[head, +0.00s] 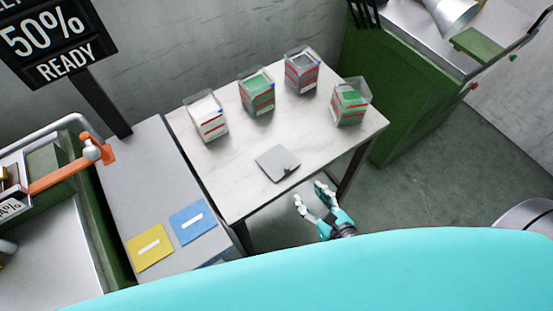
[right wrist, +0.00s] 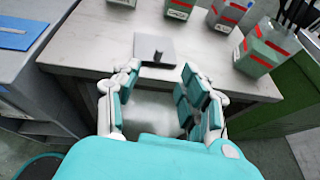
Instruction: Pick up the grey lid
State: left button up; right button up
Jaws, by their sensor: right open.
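The grey lid (head: 278,163) is a flat square plate lying on the white marbled table (head: 235,190), near its front edge. It has a small dark knob on it, seen standing up in the right wrist view, where the lid (right wrist: 168,49) lies ahead of the fingers. My right gripper (head: 310,194) is open and empty, just off the table's front edge and to the lower right of the lid, apart from it. My left gripper is not in view.
Several clear bins with red stripes stand along the table's back and right, including a white-filled one (head: 208,118) and a green-filled one (head: 257,92). A grey bench at left bears a yellow card (head: 150,247) and a blue card (head: 193,221). A green machine (head: 400,100) stands at right.

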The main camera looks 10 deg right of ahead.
jog(key=p, duration=0.1)
send_near(287, 168)
jog(key=w+a, duration=0.1)
jog(key=w, duration=0.2)
jog(key=x, duration=0.3)
jog(key=f+x, duration=0.1)
jog(key=x, duration=0.1)
jog(key=shift+w+d+p, duration=0.15)
jog(key=shift+d+p, duration=0.05)
jog(key=shift+p, duration=0.1)
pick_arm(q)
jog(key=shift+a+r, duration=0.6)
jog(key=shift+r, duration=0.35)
pick_arm(e)
jog(key=shift+f, duration=0.1)
jog(key=shift+c, duration=0.3)
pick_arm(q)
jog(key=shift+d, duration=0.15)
pick_arm(e)
grip_shut()
